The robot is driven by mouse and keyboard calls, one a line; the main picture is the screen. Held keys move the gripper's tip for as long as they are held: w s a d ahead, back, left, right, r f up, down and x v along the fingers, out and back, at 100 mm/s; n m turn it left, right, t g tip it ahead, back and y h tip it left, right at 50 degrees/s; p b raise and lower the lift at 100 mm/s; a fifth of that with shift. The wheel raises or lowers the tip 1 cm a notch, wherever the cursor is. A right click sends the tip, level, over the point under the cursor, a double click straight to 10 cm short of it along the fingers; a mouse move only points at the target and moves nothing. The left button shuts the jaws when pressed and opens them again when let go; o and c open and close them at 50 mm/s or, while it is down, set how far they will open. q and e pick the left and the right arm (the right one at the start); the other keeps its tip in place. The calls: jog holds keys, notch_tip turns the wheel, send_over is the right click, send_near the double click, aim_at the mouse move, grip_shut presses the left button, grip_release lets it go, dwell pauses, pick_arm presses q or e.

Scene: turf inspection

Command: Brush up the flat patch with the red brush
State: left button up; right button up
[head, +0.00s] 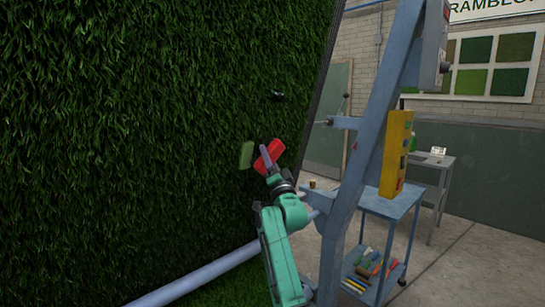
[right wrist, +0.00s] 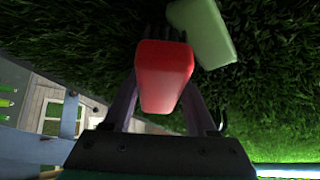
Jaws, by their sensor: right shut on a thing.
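The red brush (head: 270,155) is in my right gripper (head: 267,160), in front of the upright green turf (head: 150,110). In the right wrist view the brush's red block (right wrist: 164,75) sits between the two fingers, with dark bristles at its far end towards the turf. I cannot tell whether the bristles touch the grass. A light green block (head: 246,155) is just left of the brush; it also shows in the right wrist view (right wrist: 203,30), partly behind the red one. I cannot make out the flat patch. My left gripper is out of view.
A blue-grey frame post (head: 360,150) with a yellow control box (head: 397,150) stands right of the turf. A blue cart (head: 390,203) holds several coloured items on its lower shelf. A small dark object (head: 278,95) is on the turf above the brush.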

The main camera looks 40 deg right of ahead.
jog(key=shift+w+a+p, duration=0.1)
jog(key=shift+a+p, duration=0.9)
jog(key=shift+a, duration=3)
jog(key=shift+d+b, duration=0.65)
jog(key=shift+d, duration=2.4)
jog(key=shift+d+b, duration=0.55)
jog(key=shift+d, duration=1.55)
jog(key=shift+d+b, duration=1.05)
jog(key=shift+d, duration=1.85)
jog(key=s+f+b, duration=0.2)
jog(key=s+b, duration=0.3)
jog(key=s, duration=0.3)
jog(key=shift+a, duration=0.15)
jog(key=shift+f, duration=0.1)
